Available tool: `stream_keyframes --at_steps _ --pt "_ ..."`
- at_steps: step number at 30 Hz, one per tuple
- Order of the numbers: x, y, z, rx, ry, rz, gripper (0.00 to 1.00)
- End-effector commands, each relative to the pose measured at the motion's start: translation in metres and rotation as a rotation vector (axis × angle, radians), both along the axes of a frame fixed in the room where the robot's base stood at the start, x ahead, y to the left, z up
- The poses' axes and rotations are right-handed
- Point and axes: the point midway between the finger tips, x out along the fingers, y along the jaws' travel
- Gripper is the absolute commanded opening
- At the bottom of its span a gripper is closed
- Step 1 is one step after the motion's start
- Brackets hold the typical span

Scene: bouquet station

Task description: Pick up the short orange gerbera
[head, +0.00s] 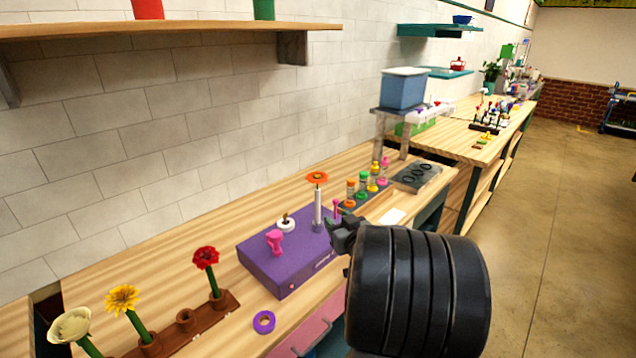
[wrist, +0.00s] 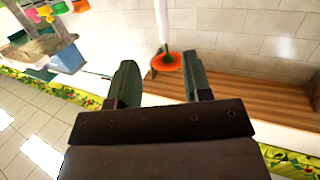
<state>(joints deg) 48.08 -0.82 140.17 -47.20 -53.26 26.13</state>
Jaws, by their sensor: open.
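The orange gerbera (head: 317,177) stands upright in a slim white holder (head: 318,206) on a purple box in the head view. In the wrist view, which looks upside down, its orange bloom (wrist: 167,62) shows beyond the gap between my fingertips, with a bit of green stem and the white holder (wrist: 161,20) above it. My gripper (head: 340,228) is open, just right of the holder and lower than the bloom in the head view. The wrist view shows its two fingers (wrist: 160,84) apart with nothing held. My wrist hides part of the bench.
The purple box (head: 275,267) also bears a pink object (head: 274,241) and a white round piece (head: 286,223). A wooden rack (head: 205,312) holds red, yellow and cream flowers at the lower left. Several coloured bottles (head: 362,187) stand behind. A shelf (head: 160,28) hangs above.

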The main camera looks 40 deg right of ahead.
Motion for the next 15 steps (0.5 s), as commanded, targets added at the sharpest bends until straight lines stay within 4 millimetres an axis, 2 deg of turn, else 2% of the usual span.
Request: stream_keyframes --at_steps 4,7,15 --pt "-0.008 -0.007 0.004 0.020 -0.070 0.047 0.45" --pt "-0.003 -0.009 0.006 0.027 -0.096 0.067 0.45" --pt "0.042 -0.014 0.007 0.030 -0.106 0.077 0.45"
